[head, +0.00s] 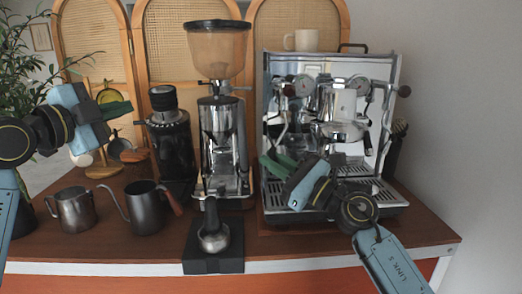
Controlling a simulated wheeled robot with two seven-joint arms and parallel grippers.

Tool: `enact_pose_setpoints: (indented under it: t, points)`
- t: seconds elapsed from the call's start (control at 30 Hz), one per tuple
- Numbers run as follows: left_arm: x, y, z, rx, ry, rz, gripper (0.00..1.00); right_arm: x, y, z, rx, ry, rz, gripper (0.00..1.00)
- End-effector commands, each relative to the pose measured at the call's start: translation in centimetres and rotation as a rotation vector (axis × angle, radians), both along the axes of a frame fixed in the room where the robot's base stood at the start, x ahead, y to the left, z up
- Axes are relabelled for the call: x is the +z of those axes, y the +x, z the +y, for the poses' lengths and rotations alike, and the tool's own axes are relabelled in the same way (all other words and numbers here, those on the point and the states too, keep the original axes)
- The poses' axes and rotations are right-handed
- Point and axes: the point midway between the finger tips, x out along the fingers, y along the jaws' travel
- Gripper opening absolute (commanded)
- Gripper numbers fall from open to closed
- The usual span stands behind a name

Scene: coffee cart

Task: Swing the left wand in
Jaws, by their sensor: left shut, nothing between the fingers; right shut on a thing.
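The espresso machine (315,66) stands at the right of the cart. Its left wand (281,129) is a thin metal tube hanging down at the machine's left front. My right gripper (276,163) reaches in from the lower right, in front of the machine. Its green fingers are shut at the wand's lower end and hide the tip, so the exact grip is hard to see. My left gripper (122,109) is shut and empty, raised at the left above the pitchers, well apart from the machine.
A grinder with a hopper (217,55) stands left of the machine, beside a smaller dark grinder (171,150). A steel pitcher (74,210) and a gooseneck kettle (145,208) stand at front left. A portafilter (213,236) rests on a black block (213,264). A cup (302,40) sits on the machine.

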Motion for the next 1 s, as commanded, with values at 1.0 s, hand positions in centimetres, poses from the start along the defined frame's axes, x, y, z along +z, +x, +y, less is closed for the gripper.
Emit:
enact_pose_setpoints:
  t: [1.0]
  points:
    - [-6.1,-6.3,-26.4,-0.530,0.186,0.208,0.00,0.2,0.0,0.0,0.000,0.002,-0.002,0.00]
